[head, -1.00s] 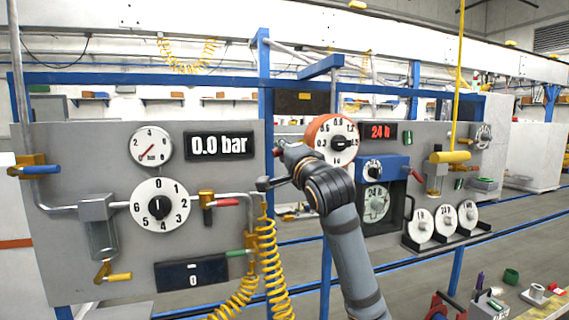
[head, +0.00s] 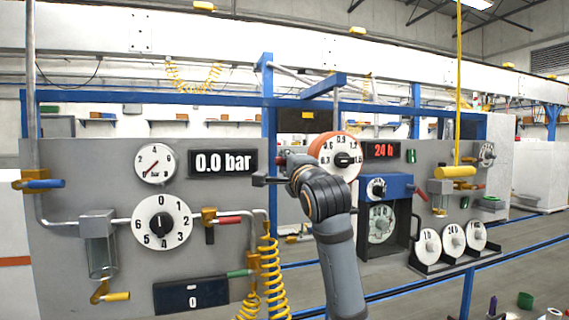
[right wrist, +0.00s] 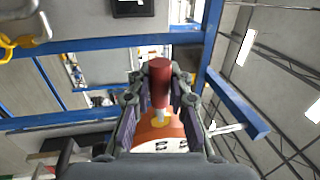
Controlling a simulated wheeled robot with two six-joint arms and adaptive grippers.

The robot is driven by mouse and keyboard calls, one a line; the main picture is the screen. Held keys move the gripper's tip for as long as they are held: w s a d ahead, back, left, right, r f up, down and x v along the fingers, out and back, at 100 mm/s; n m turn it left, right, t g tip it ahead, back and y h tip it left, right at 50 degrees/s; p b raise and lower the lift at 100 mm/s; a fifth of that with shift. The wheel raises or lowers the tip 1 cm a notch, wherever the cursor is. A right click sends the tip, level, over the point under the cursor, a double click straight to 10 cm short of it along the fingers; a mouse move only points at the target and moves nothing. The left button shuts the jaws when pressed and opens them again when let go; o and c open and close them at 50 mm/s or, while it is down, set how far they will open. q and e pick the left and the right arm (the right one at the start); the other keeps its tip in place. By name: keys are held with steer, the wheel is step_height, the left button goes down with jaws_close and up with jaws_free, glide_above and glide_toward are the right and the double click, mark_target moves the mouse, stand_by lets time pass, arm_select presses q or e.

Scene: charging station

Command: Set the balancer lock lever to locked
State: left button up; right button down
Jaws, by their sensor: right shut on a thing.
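The balancer is the orange round drum (head: 325,147) with a white numbered dial, at the middle of the head view. Its orange body (right wrist: 160,135) also shows in the right wrist view. The lock lever has a red handle (right wrist: 159,75) on a pale metal stem, which runs to a yellow hub on the orange body. My right gripper (right wrist: 159,92) is shut on the red handle, with a finger on each side. In the head view my right gripper (head: 285,170) is at the left of the balancer, where my wrist hides much of it. My left gripper is out of view.
A grey panel (head: 75,245) with gauge, dial and valves stands left, with yellow coiled hoses (head: 268,275) close to my right arm. Another panel with a blue-topped timer box (head: 398,186) stands right. Blue frame beams (right wrist: 240,105) run near the gripper.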

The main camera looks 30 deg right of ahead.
steer(key=shift+f, duration=0.15)
steer(key=c, duration=1.6)
jaws_free()
steer(key=shift+o, duration=0.5)
steer(key=shift+s, duration=0.15)
steer(key=v, duration=1.2)
